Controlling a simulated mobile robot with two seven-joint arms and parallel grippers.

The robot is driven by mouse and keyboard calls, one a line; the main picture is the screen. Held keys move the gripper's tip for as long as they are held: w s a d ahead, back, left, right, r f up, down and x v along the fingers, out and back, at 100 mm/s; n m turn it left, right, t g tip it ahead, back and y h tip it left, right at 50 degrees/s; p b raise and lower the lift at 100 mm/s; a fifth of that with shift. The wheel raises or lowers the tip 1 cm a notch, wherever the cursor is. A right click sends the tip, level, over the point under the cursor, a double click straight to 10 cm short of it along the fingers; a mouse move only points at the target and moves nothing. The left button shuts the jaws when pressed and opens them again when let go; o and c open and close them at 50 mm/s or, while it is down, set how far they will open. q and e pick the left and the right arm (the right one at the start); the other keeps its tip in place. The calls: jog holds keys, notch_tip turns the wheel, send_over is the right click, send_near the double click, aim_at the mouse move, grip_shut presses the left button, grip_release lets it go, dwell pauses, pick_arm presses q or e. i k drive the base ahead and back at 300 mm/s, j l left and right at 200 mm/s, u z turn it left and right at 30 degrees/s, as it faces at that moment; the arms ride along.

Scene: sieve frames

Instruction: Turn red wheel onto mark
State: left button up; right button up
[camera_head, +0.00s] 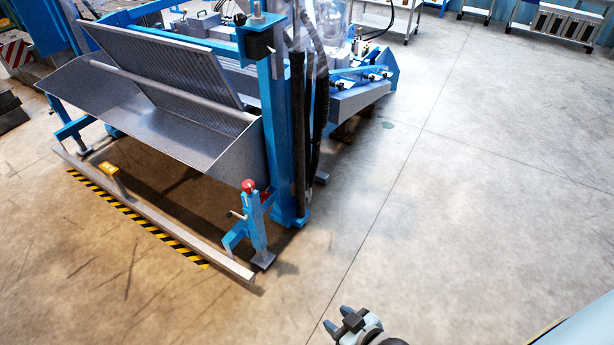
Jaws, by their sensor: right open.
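A small red round knob (248,186), which looks like the red wheel, sits on top of a short blue post (255,225) at the machine's front right corner. A thin handle sticks out to the left just below it. I cannot make out a mark on or beside it. My right gripper (338,318) is at the bottom of the view, open and with nothing visible between its fingers. It is over the bare floor, to the lower right of the post and well apart from it. My left gripper is not in view.
A metal trough (150,125) with a raised grid panel (165,65) fills the left. A low grey rail (175,228) and a yellow-black floor strip (140,222) run before it. A blue column (272,130) stands behind the post. The floor at right is clear.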

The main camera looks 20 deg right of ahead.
aim_at(248, 186)
jog(key=z, duration=0.3)
jog(key=i+j+z, duration=0.2)
jog(key=i+j, duration=0.6)
jog(key=i+j+z, duration=0.2)
jog(key=i+j, duration=0.7)
jog(key=j, duration=0.1)
